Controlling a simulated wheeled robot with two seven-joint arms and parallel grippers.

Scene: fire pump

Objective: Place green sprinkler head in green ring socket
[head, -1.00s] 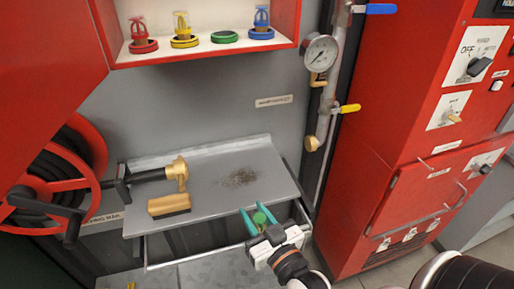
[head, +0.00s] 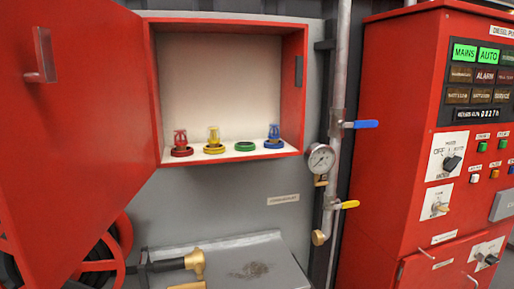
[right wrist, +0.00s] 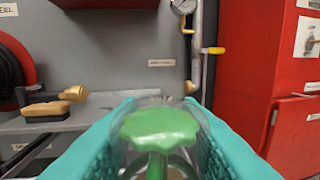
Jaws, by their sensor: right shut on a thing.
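The green ring socket (head: 244,146) is empty on the floor of the open red cabinet (head: 228,85). It sits between the yellow sprinkler head (head: 213,138) and the blue one (head: 274,135), each in its own ring. The red sprinkler head (head: 180,142) stands in its red ring at the left. In the right wrist view, my right gripper (right wrist: 160,140) has its teal fingers shut on the green sprinkler head (right wrist: 158,128), in front of the grey wall. My right gripper is outside the head view. My left gripper is in neither current view.
The red cabinet door (head: 70,80) stands open at the left. A pressure gauge (head: 320,158) and pipe with a blue lever (head: 362,124) and a yellow lever (head: 348,204) stand right of the cabinet. A grey shelf (head: 225,262) holds a brass-headed tool (head: 195,262).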

